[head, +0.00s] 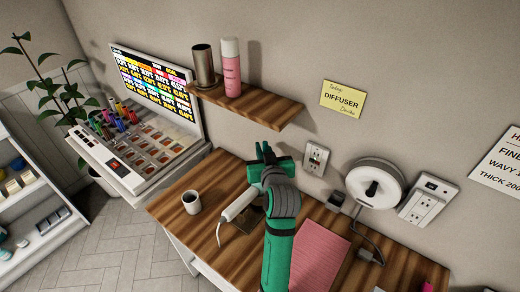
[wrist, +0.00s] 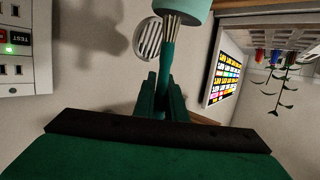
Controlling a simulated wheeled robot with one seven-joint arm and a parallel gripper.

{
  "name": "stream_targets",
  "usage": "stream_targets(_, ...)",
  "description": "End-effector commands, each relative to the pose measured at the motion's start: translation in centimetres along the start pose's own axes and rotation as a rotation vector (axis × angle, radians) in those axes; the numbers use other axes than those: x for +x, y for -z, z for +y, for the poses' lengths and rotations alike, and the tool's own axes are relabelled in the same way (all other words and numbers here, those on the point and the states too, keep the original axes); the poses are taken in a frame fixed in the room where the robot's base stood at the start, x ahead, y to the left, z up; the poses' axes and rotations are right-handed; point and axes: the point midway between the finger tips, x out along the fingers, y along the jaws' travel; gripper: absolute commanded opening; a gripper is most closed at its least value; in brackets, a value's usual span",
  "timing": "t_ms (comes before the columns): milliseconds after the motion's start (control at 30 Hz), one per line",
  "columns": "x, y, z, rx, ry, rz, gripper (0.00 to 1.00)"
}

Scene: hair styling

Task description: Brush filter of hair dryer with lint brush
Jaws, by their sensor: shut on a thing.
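My gripper (head: 265,152) is above the back of the wooden table. In the wrist view its jaws (wrist: 157,88) are shut on the lint brush's teal handle (wrist: 168,65). Pale bristles (wrist: 178,30) fan out beyond the handle toward a pale teal and cream cylinder (wrist: 185,8), which I cannot identify surely. A round white slotted grille (wrist: 148,40), seemingly the dryer's filter, is beside the brush; contact cannot be told. The white hair dryer (head: 240,204) shows left of my arm in the head view, with a cord trailing down. My arm hides part of it.
A white mug (head: 191,202) stands on the wooden table (head: 172,200) to the left. A wooden shelf (head: 270,108) with a metal cup (head: 204,66) and pink bottle (head: 231,68) is above. A pink towel (head: 320,258) lies right of my arm.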

Motion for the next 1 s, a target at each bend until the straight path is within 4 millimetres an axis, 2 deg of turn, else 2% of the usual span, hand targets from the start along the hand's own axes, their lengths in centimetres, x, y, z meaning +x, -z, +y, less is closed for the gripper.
stream_targets(267, 0.0, 0.0, 0.0, 0.0, 0.0, 0.0, 0.0)
stream_targets(633, 0.0, -0.2, -1.4, 0.001, 0.0, -0.001, 0.0)
stream_targets(1000, 0.1, -0.2, -1.1, 0.001, -0.001, -0.002, 0.0)
